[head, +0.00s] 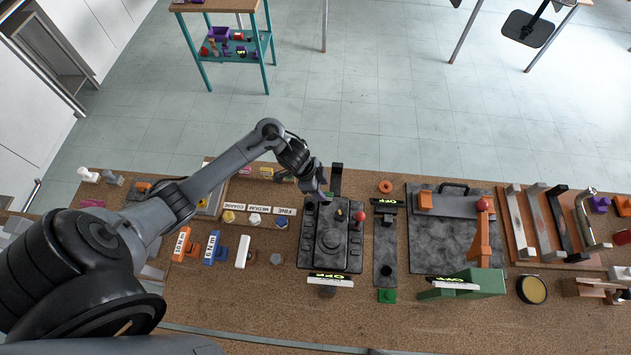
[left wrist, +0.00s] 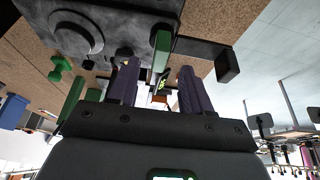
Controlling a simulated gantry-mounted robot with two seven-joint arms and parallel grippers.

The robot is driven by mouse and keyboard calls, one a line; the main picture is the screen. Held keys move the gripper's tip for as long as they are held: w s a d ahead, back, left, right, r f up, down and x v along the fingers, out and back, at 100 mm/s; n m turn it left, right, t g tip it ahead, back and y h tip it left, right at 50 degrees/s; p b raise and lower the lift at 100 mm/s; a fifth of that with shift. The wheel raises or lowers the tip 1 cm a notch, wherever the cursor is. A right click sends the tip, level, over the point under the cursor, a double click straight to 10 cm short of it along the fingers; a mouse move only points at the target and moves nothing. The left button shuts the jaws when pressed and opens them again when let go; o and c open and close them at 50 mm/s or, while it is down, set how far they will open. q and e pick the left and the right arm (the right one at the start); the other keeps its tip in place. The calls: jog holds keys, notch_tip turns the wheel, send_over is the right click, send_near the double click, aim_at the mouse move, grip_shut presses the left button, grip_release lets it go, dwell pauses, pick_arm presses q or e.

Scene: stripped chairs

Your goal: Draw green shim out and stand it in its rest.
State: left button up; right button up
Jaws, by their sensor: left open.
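A green shim (left wrist: 160,48) stands at the edge of the dark console (head: 331,262), seen in the left wrist view ahead of my fingertips and between their lines. In the head view it is mostly hidden by my gripper. My left gripper (head: 322,193) is over the console's back left corner; its purple fingers (left wrist: 157,88) are apart and empty, short of the shim. A black bracket with an upright end (left wrist: 227,66) is beside the shim; it also shows in the head view (head: 336,176). I cannot tell which part is the rest. My right gripper is not in view.
A red-knobbed lever (head: 359,217) rises on the console's right. A narrow dark panel (head: 386,247) is to the right, then a grey slab (head: 436,245). A labelled board (head: 260,211) and several coloured blocks lie left. Bare tabletop is along the front.

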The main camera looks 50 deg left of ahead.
aim_at(326, 194)
pick_arm(q)
jog(key=shift+b+x, duration=0.3)
jog(key=shift+x, duration=2.2)
jog(key=c, duration=0.6)
jog(key=o, duration=0.6)
jog(key=shift+s+r, duration=0.1)
jog(key=shift+r, duration=0.05)
